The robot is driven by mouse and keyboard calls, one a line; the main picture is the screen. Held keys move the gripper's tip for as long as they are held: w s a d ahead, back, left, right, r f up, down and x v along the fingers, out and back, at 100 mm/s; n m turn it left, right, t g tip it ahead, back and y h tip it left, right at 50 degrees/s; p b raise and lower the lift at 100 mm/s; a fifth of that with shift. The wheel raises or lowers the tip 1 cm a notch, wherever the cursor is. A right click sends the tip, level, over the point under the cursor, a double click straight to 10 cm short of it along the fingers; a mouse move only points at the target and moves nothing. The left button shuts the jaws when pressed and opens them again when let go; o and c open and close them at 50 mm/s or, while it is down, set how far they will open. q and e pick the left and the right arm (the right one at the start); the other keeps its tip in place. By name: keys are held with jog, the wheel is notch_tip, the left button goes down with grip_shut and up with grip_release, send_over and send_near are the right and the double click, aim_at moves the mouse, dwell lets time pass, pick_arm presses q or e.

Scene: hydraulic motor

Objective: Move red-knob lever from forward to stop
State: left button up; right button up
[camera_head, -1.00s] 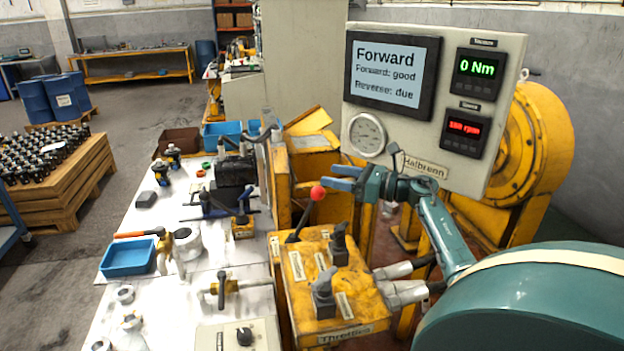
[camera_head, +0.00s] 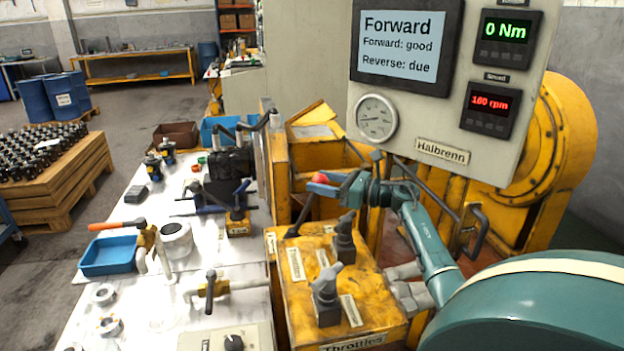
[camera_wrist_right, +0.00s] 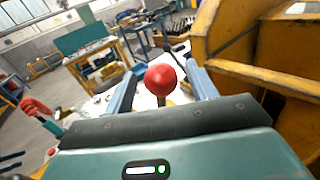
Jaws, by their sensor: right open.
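The red-knob lever (camera_head: 302,214) rises from the yellow throttle box (camera_head: 283,312) and leans to the right in the head view. Its red knob (camera_head: 320,178) is partly covered by the blue fingers of my right gripper (camera_head: 330,181). In the right wrist view the knob (camera_wrist_right: 161,79) sits between the two open fingers, with a gap on each side. It hides part of its own shaft. My left gripper is not in view.
Two grey-handled levers (camera_head: 344,240) (camera_head: 326,292) stand on the same box near my right arm. The display panel (camera_head: 440,150) above reads "Forward", 0 Nm and 160 rpm. A white workbench (camera_head: 150,290) with tools lies to the left.

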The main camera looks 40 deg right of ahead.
jog(key=shift+x, duration=1.65)
jog(key=shift+c, duration=0.3)
grip_shut()
